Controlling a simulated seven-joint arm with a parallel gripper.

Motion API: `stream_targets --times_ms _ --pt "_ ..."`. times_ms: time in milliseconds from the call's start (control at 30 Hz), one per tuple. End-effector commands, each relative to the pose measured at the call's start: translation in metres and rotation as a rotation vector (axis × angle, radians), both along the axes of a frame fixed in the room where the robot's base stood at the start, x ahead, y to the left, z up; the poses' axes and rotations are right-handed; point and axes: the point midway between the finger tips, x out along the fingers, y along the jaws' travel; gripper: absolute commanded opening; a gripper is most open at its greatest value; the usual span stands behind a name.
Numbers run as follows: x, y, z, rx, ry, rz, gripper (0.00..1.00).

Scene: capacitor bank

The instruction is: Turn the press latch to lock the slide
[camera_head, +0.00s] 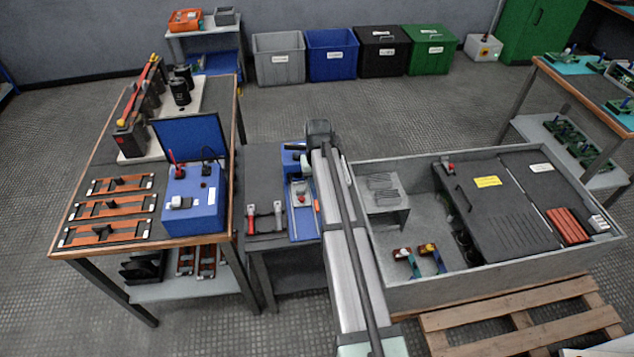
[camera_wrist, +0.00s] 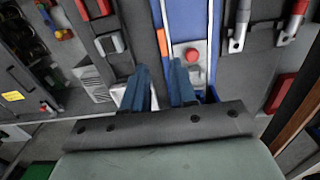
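The press (camera_head: 304,208) is a narrow blue fixture with metal rails on the dark stand. It also shows in the wrist view (camera_wrist: 205,15). A grey slide plate with a red knob (camera_wrist: 192,55) sits on it, and an orange piece (camera_wrist: 162,42) lies along one edge. I cannot tell which part is the latch. My gripper (camera_wrist: 161,68) has two blue fingers spread apart with nothing visible held between them. The fingertips appear beside the knob plate, near the orange piece; contact cannot be told. My arm hides the gripper in the head view.
Red-handled clamps (camera_head: 264,218) lie on the stand beside the press. A grey crate (camera_head: 480,285) with a dark lidded unit (camera_head: 500,205) stands to the right. A workbench (camera_head: 150,250) with a blue box (camera_head: 195,205) stands to the left, close to the stand.

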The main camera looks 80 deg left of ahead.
Motion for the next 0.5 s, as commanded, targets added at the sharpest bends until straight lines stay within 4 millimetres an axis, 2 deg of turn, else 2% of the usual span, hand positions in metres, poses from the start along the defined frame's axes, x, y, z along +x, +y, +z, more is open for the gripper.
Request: stream_targets --times_ms 167,500 --pt "-0.005 0.002 -0.002 0.002 -0.001 0.007 0.27" --pt "-0.004 0.002 -0.027 0.002 0.0 0.006 0.27"
